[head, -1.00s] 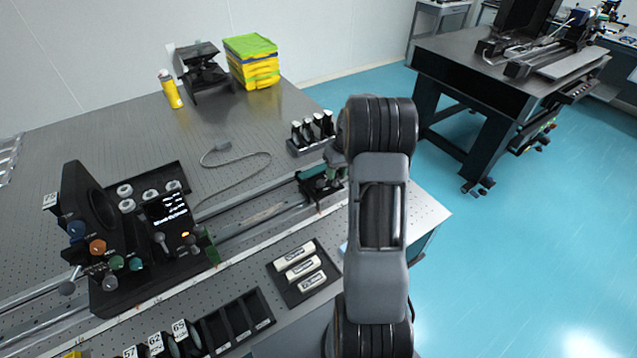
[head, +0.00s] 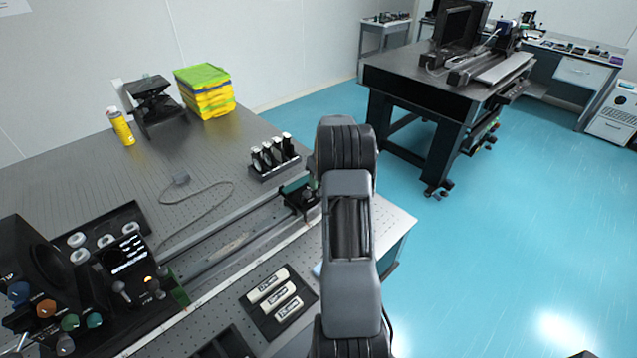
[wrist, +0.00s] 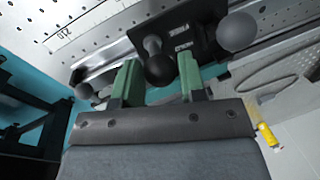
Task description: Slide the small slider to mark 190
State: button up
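The small slider is a black carriage (wrist: 185,38) with round black knobs on stems. It sits on the rail in the wrist view. In the head view a dark and green part (head: 298,196) shows on the rail beside my arm; I cannot tell slider from finger there. My gripper (wrist: 160,68) has two green fingers, spread apart. One black knob (wrist: 158,70) lies between them in the wrist view, with narrow gaps at its sides. The scale strip (wrist: 85,18) shows a mark that reads 210 upside down. My arm hides most of the gripper in the head view.
A black console with colored knobs (head: 45,308) stands on the same rail at the left. A rack of bottles (head: 273,160) is behind the rail. A tray with labelled white blocks (head: 280,302) is in front. Open floor lies to the right.

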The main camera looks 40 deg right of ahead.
jog(key=o, duration=0.3)
jog(key=shift+o, duration=0.2)
notch_tip(320, 180, up, 14)
jog(key=d, duration=0.2)
jog(key=shift+s+d+f+b, duration=0.25)
jog(key=shift+b, duration=0.15)
dwell(0.5)
